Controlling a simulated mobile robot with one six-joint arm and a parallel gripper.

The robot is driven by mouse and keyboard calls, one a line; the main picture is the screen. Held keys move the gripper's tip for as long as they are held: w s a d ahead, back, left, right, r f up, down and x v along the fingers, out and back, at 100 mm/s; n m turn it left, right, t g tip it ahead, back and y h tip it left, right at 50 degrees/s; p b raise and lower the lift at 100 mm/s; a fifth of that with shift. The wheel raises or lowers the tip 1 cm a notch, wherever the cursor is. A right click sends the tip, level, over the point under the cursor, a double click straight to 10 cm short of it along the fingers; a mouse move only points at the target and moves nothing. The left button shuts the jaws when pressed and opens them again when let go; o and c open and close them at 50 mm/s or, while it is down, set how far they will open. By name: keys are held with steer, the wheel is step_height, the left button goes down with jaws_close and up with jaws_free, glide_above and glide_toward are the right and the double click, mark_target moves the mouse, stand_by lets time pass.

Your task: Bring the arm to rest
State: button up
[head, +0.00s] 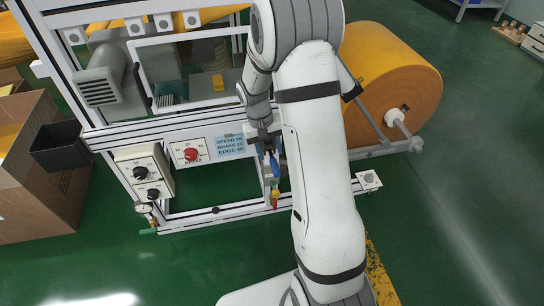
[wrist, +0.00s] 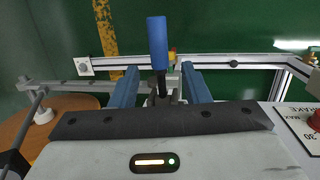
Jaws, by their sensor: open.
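My arm reaches down across the middle of the head view and bends back to the machine's front. My gripper (head: 268,152) is low at the front rail, partly hidden by my own arm. In the wrist view my gripper (wrist: 160,76) shows two blue fingers spread apart, with nothing clamped. A blue-handled lever (wrist: 157,42) on a dark stem stands upright between the fingers in that view, with gaps on both sides. Whether a finger touches it cannot be told.
The machine's white frame (head: 200,131) surrounds the gripper. A red knob panel (head: 191,153) and a grey control box (head: 145,172) are left of it. A large orange roll (head: 385,85) is right. A cardboard box (head: 40,185) stands far left. The green floor (head: 460,200) is clear at right.

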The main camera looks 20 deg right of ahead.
steer(key=shift+w+a+r, duration=0.1)
steer(key=shift+r, duration=0.55)
steer(key=shift+r, duration=0.1)
steer(key=s+a+r+t+p, duration=0.1)
steer(key=s+r+p, duration=0.4)
steer(key=r, duration=0.6)
steer(key=s+a+r+n+t+y+p, duration=0.1)
steer(key=s+a+r+t+p, duration=0.1)
steer(key=s+r+p, duration=0.4)
steer(key=s+a+r+t+p, duration=0.1)
steer(key=s+a+r+p, duration=0.1)
steer(key=s+r+p, duration=0.4)
steer(key=s+r, duration=0.4)
steer(key=r, duration=0.6)
steer(key=shift+s+r+y, duration=0.25)
steer(key=shift+r+y, duration=0.15)
steer(key=shift+a, duration=0.1)
steer(key=shift+c, duration=0.6)
